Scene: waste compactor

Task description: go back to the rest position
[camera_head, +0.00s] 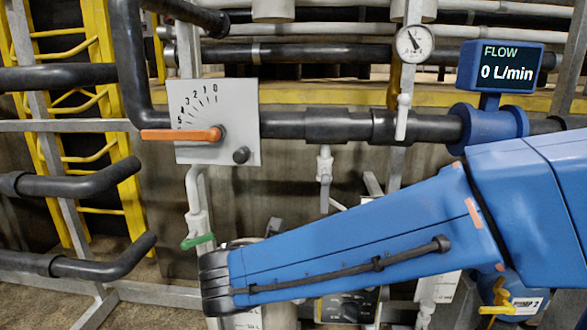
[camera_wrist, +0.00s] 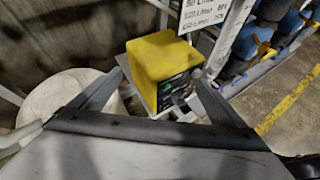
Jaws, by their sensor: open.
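My gripper (camera_wrist: 160,80) shows in the wrist view with its two grey fingers spread wide and no object held between them. Beyond the fingers is a yellow box (camera_wrist: 160,58) with a dark front; I cannot tell whether a finger touches it. In the head view my blue arm reaches from the right edge to the lower middle, and my gripper cannot be made out there.
A grey dial plate (camera_head: 245,130) has an orange lever (camera_head: 180,135) pointing left. A gauge (camera_head: 415,42) and a flow display (camera_head: 500,68) reading 0 L/min stand right. A green handle (camera_head: 197,241) hangs below. A pale drum (camera_wrist: 75,95) stands left in the wrist view.

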